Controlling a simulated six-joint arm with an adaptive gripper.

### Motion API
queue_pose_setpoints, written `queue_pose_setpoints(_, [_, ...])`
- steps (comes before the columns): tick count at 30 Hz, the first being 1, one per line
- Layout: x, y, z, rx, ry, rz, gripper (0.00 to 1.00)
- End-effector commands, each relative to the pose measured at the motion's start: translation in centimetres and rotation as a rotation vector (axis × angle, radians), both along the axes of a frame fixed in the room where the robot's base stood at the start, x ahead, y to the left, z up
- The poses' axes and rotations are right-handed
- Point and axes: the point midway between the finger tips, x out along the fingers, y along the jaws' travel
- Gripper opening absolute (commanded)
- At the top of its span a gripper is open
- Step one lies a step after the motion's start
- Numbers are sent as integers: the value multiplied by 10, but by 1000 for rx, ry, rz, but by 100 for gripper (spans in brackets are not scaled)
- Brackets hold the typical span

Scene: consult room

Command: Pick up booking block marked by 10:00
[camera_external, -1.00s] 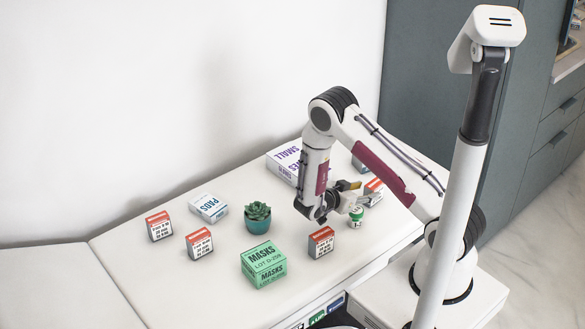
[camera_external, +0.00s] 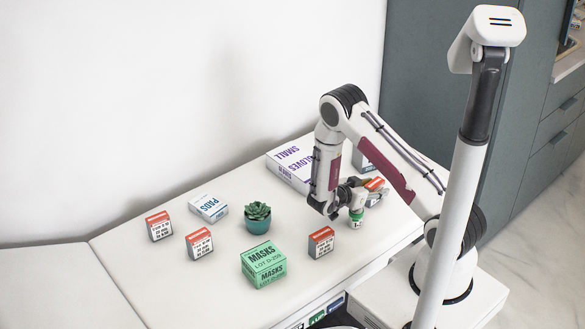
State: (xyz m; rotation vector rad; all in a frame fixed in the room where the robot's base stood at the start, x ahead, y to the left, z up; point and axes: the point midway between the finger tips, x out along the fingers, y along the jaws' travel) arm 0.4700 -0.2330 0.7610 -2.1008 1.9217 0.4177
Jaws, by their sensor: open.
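Several small booking blocks with red tops and white, dark-printed faces stand on the white table: one at the far left (camera_external: 159,227), one right of it (camera_external: 199,244), one near the front middle (camera_external: 321,243), and one at the right (camera_external: 375,184). Their times are too small to read, so I cannot tell which is marked 10:00. My gripper (camera_external: 372,193) is open, low over the table at the right-hand block and partly covering it. I cannot tell whether the fingers touch it.
A green-and-white vial (camera_external: 356,218) stands just in front of my gripper. A green masks box (camera_external: 264,264), a potted succulent (camera_external: 257,219), a pads box (camera_external: 208,208) and a gloves box (camera_external: 289,164) are farther left. A grey item (camera_external: 362,160) shows behind my arm.

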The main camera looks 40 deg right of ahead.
Motion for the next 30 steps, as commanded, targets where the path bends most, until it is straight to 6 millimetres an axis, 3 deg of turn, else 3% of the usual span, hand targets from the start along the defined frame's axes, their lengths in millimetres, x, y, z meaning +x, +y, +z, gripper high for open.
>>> queue_pose_setpoints(16, [0, -2, -1, 0, 0, 0, 43])
queue_pose_setpoints(17, [0, -2, -1, 0, 0, 0, 38])
queue_pose_setpoints(21, [0, -2, -1, 0, 0, 0, 2])
queue_pose_setpoints(30, [0, -2, -1, 0, 0, 0, 0])
